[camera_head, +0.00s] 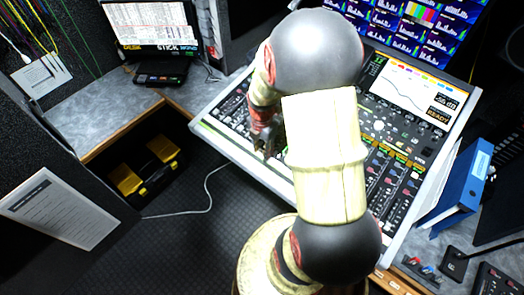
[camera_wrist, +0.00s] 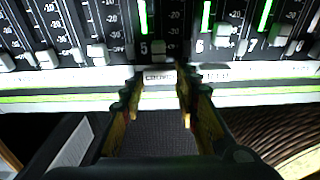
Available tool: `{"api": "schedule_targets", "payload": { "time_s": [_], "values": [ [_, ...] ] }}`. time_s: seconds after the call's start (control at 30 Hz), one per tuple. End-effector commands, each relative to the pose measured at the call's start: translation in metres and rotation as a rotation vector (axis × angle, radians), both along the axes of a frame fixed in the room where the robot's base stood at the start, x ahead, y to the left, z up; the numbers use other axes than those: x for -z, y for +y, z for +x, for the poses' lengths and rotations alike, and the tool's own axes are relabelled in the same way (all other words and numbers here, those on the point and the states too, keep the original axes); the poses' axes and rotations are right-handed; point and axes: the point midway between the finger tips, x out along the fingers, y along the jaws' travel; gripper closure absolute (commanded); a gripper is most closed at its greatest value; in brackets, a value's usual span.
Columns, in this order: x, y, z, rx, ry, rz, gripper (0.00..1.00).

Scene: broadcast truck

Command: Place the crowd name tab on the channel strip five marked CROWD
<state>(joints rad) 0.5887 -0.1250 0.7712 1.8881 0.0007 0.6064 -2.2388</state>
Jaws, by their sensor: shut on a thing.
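My gripper (camera_wrist: 158,85) is shut on a small pale name tab (camera_wrist: 159,76), its dark lettering reading roughly CROWD. The tab lies between the fingertips at the near edge of the mixing console. Channel strip five (camera_wrist: 158,47), with a 5 beside its fader, is directly beyond the tab in the wrist view. The tab overlaps the pale label band in the picture; I cannot tell whether it touches. In the head view my gripper (camera_head: 265,142) is over the console's front left edge, and the tab is too small to make out.
The mixing console (camera_head: 225,143) has several raised faders near the tab. A laptop (camera_head: 158,40) stands on the desk at the back left. A blue binder (camera_head: 462,188) stands right of the console. The floor (camera_head: 160,240) in front is mostly clear.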

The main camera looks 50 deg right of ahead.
Motion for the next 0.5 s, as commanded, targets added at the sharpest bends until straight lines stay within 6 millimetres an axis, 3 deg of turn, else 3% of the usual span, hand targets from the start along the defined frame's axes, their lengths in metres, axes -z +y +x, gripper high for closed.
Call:
{"api": "schedule_targets", "payload": {
  "time_s": [0.13,0.17,0.5],
  "values": [
    [0.0031,0.0002,-0.0002,0.0,0.001,0.0,0.86],
    [0.0024,0.0001,-0.0001,0.0,0.0,0.0,0.67],
    [0.002,0.0002,-0.0001,0.0,0.0,0.0,0.51]
  ]
}}
